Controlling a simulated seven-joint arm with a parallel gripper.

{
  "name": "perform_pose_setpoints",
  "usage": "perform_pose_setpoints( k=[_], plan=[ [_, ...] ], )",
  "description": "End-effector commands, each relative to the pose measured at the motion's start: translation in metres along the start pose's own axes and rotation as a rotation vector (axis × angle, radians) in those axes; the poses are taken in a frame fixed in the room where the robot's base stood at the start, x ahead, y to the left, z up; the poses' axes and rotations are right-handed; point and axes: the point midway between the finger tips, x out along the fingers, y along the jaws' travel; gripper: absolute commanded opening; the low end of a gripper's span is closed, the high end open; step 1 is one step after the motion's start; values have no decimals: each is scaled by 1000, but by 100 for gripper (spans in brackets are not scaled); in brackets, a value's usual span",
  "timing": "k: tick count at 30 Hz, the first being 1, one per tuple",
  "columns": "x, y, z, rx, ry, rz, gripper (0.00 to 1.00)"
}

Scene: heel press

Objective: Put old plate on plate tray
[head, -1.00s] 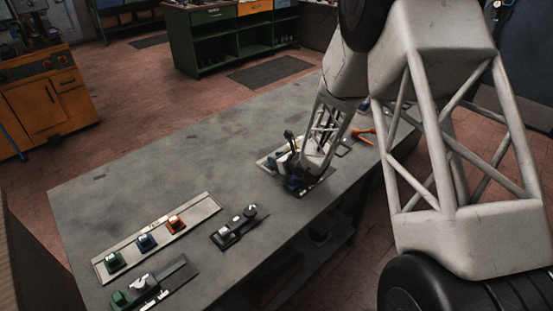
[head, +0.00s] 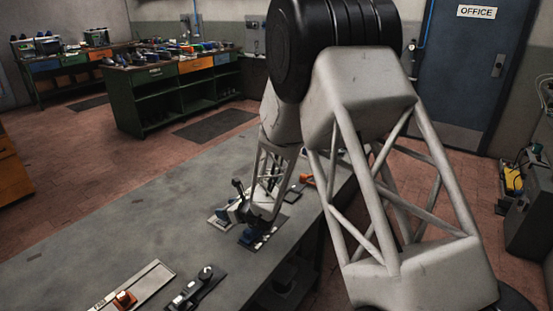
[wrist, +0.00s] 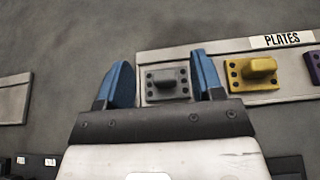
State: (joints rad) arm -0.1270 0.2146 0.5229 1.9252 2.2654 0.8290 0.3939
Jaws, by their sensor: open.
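In the wrist view my gripper (wrist: 165,82) is open, its two blue fingers apart. A grey plate with a raised knob and dark holes (wrist: 166,84) shows between the fingers and sits on the plate tray (wrist: 215,52), which is labelled PLATES. A yellow plate (wrist: 250,72) and a purple plate (wrist: 314,66) lie on the same tray to the right. I cannot tell whether a finger touches the grey plate. In the head view my gripper is low over the workbench, beside a pale tray edge (head: 215,222), and the arm hides most of that spot.
The grey workbench (head: 130,225) is clear to the left of my gripper. A tray with an orange piece (head: 125,299) and a dark press-like tool (head: 195,288) lie nearer. In the wrist view a pale panel (wrist: 13,100) lies at left.

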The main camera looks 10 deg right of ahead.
Motion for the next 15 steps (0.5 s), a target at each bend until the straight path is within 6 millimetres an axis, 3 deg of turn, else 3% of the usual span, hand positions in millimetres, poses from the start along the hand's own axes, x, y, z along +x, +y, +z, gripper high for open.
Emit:
perform_pose_setpoints(
  k=[7, 15],
  plan=[
    [-14, 0, 33, -2, -3, -1, 61],
    [-16, -13, 40, 11, 3, -32, 61]
  ],
)
